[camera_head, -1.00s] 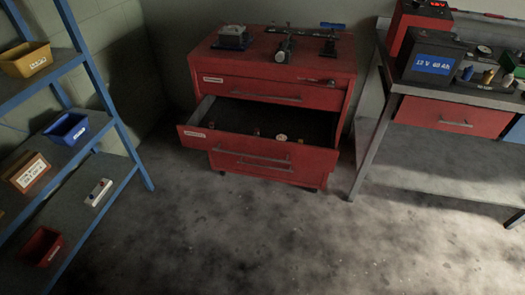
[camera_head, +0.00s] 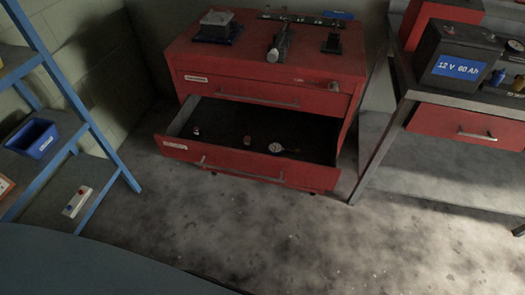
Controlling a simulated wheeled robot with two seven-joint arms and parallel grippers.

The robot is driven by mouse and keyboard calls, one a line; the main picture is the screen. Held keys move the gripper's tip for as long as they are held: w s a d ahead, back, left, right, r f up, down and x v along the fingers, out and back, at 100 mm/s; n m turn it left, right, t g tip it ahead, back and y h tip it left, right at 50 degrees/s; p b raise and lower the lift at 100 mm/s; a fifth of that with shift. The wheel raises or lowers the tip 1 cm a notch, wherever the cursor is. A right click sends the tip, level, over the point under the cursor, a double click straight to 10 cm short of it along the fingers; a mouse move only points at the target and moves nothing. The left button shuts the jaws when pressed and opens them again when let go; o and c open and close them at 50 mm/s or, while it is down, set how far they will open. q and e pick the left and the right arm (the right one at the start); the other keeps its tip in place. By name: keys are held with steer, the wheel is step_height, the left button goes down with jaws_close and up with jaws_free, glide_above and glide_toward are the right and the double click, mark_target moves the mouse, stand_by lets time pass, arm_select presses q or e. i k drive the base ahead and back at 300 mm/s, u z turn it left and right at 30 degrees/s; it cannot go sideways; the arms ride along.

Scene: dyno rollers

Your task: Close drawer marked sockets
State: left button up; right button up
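A red tool cabinet (camera_head: 265,80) stands against the back wall. Its top drawer (camera_head: 262,90) is shut and has a white label. Below it, a drawer (camera_head: 235,165) is pulled well out and also has a white label at its left end, too small to read. A round white-faced gauge (camera_head: 276,147) and a few small items lie in the open drawer. A long handle (camera_head: 240,173) runs along its front. Neither of my grippers is in view.
A blue-framed shelf (camera_head: 85,120) with a blue bin (camera_head: 33,138) stands at the left. A workbench (camera_head: 385,145) with a black battery (camera_head: 453,57) stands at the right. The floor (camera_head: 290,220) before the cabinet is clear. A dark curved surface fills the bottom left.

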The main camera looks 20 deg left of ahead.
mark_target(224, 125)
steer(key=u, duration=0.4)
steer(key=i, duration=0.85)
steer(key=u, duration=1.7)
steer(key=k, duration=0.85)
steer(key=z, duration=0.65)
steer(key=i, duration=0.55)
